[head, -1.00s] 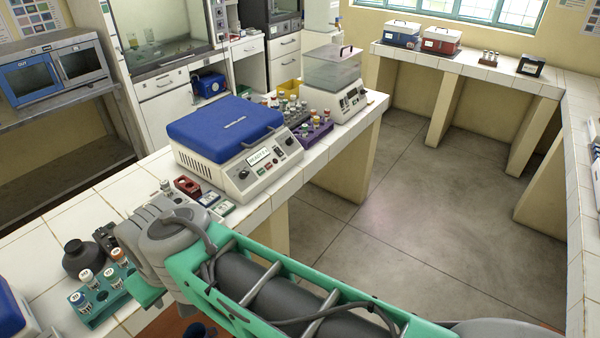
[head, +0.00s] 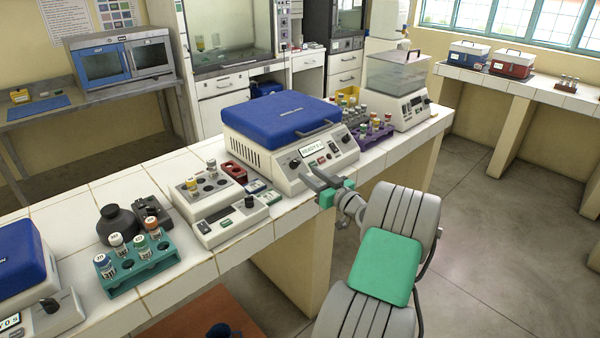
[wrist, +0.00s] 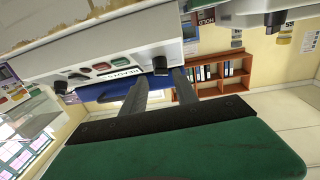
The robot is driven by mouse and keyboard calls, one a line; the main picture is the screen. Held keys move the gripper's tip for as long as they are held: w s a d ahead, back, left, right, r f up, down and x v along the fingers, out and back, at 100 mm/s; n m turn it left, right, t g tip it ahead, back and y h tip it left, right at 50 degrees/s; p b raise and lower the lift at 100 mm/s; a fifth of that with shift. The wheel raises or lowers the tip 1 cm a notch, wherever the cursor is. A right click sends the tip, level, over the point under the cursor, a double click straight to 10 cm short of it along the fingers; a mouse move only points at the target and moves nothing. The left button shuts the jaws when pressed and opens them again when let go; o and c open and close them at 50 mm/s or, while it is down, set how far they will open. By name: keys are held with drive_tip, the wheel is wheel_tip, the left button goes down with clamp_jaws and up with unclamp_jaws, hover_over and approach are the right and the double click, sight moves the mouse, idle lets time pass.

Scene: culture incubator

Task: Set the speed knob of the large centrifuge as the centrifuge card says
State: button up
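The large centrifuge (head: 240,150) stands on the tiled bench with its blue lid (head: 280,112) shut. Its sloping front panel has a lit display (head: 314,149) that seems to read READY, coloured buttons, a left dark knob (head: 294,165) and a right dark knob (head: 346,138). I cannot read which knob is for speed. My gripper (head: 310,177) is open and empty just in front of the panel's left end. In the wrist view, upside down, the left knob (wrist: 160,65) shows beyond the gap between the fingertips (wrist: 160,78), apart from them.
A white device with a knob (head: 230,220) and a red block (head: 233,172) stand left of the centrifuge. A teal tube rack (head: 150,268) is further left. A purple rack (head: 376,138) and a clear-lidded bath (head: 395,85) stand to the right.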

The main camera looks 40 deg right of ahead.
sight(297, 165)
drive_tip(key=w+p, duration=0.1)
drive_tip(key=w, duration=0.5)
drive_tip(key=shift+w+d, duration=0.1)
drive_tip(key=shift+d, duration=0.05)
drive_tip(key=shift+c, duration=0.4)
clamp_jaws()
